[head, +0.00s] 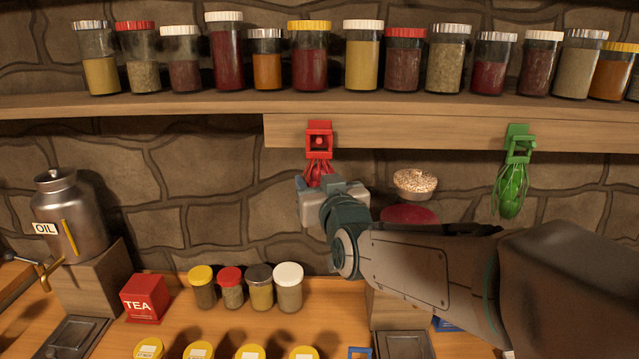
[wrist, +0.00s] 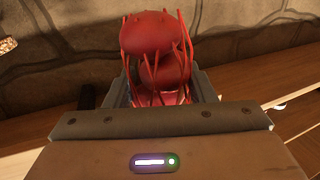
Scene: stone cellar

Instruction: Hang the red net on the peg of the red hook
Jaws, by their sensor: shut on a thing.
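The red hook (head: 319,128) is fixed to the wooden board under the shelf, with its peg facing outward. The red net (head: 317,172) is right below it, its top at the hook's lower part; a red square frame shows around the peg. I cannot tell whether the net's loop rests on the peg. My gripper (head: 322,188) is just below the hook and hides the lower net. In the wrist view, the red net (wrist: 157,45) with round red things inside sits between the fingers of my gripper (wrist: 160,92), which is shut on it.
A green net (head: 510,190) hangs from a green hook (head: 518,130) to the right. Spice jars (head: 310,65) line the shelf above. A bowl of grain (head: 415,182) is behind my arm. An oil can (head: 75,220), a tea box (head: 145,299) and jars (head: 245,290) stand below left.

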